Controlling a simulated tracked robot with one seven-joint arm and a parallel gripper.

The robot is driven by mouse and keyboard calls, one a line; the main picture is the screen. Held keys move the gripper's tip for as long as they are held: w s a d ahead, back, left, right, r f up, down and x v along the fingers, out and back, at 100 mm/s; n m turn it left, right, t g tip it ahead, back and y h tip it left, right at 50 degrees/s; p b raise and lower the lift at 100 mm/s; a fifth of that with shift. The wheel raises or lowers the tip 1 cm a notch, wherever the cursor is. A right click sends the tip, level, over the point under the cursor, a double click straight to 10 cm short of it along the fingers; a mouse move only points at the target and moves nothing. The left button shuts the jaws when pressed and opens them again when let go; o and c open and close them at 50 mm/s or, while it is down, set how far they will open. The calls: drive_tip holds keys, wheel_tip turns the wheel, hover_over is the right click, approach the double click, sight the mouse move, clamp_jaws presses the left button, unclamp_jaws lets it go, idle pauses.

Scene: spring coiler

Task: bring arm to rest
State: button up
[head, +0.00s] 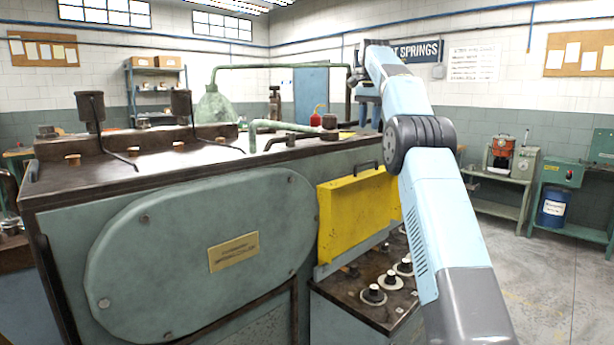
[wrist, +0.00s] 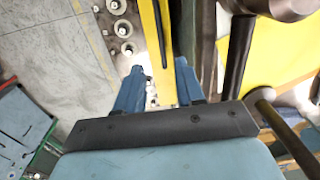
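My arm reaches up from the lower right in the head view, over the right end of the green coiling machine (head: 60,230). My gripper (head: 368,115) hangs from its far end, fingers down, above the machine's top and partly behind the arm. In the wrist view my gripper (wrist: 159,68) shows two blue fingers apart, with nothing held between them. The edge of the yellow guard (wrist: 150,35) shows between and beyond the fingers. In the head view the yellow guard (head: 350,217) stands upright at the machine's front, its right part hidden by my arm.
A black handle (head: 366,168) sits at the guard's top. Black knobs (head: 373,294) stand on a low ledge below it. Open floor (head: 540,290) lies to the right, before benches.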

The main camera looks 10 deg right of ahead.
drive_tip(key=s+a+r+n+t, duration=0.1)
drive_tip(key=s+a+r+n, duration=0.2)
drive_tip(key=s+r, duration=0.5)
drive_tip(key=s+a+f+n+t, duration=0.1)
drive_tip(key=s+f, duration=0.1)
drive_tip(key=s, duration=0.6)
drive_tip(key=s+a+f+n+t, duration=0.1)
drive_tip(key=s+f, duration=0.1)
drive_tip(key=s, duration=0.7)
drive_tip(key=s+a+f+n+t, duration=0.1)
drive_tip(key=s+f+n, duration=0.1)
drive_tip(key=s+f, duration=0.9)
drive_tip(key=s+a+f+n+t, duration=0.1)
drive_tip(key=s+f+n, duration=0.2)
drive_tip(key=s+f, duration=0.8)
drive_tip(key=s, duration=0.6)
drive_tip(key=shift+a, duration=0.2)
